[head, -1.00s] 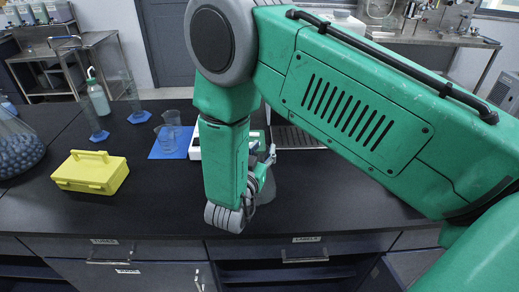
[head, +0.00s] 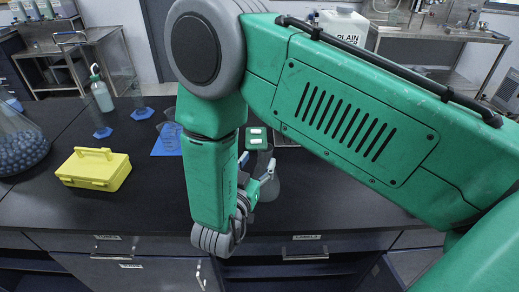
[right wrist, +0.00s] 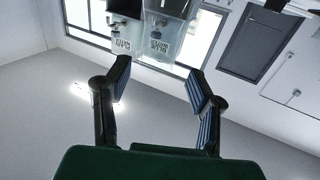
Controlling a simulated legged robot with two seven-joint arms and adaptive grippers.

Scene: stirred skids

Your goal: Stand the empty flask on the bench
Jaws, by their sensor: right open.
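A clear grey flask (head: 270,188) stands on the black bench (head: 330,195) in the head view, just right of my right gripper and partly hidden by it. I cannot tell its contents. My right gripper (head: 262,175) is low over the front part of the bench, its fingers pointing up and to the right. In the right wrist view the right gripper (right wrist: 160,85) has its two fingers wide apart with nothing held between them. The flask cannot be made out in that view. My left gripper is not in view.
A yellow box (head: 93,170) sits at the left. A big flask of dark balls (head: 20,150) is at the left edge. A wash bottle (head: 101,95) and a beaker (head: 170,138) on a blue mat (head: 160,148) stand behind. The bench right of the flask looks clear.

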